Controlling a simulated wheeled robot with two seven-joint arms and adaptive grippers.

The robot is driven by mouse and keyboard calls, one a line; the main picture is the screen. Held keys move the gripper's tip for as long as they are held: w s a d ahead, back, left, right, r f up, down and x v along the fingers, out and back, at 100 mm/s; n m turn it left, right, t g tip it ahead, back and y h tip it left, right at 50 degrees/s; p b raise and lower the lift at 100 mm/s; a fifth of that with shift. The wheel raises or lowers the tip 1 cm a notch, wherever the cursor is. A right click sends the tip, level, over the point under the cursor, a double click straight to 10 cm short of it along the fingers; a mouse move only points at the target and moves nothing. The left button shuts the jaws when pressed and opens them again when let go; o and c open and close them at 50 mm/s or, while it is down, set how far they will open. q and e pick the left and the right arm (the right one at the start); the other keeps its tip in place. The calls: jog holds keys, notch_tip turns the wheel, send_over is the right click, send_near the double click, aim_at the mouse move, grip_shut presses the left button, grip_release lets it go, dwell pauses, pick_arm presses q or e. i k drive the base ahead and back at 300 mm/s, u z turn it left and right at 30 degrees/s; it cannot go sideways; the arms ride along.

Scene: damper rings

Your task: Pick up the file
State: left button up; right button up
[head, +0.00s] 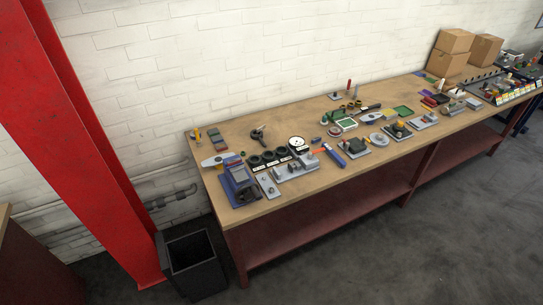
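I cannot pick out the file with certainty, because the tools on the workbench (290,205) are small at this distance. A slim tool with a blue and orange part (333,155) lies near the middle of the bench's left half and may be it. A dark elongated tool (370,107) lies farther back, to the right. Neither of my grippers is in view, and nothing is seen touching the tools.
A blue device (238,187) and grey blocks with dark rings (270,158) crowd the bench's left end. Cardboard boxes (447,65) stand at the far right. A black bin (190,252) and red column (75,130) stand left. The floor in front (400,255) is clear.

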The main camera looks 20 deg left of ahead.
aim_at(331, 153)
jog(key=z, duration=1.65)
jog(key=i, duration=1.75)
jog(key=u, duration=0.6)
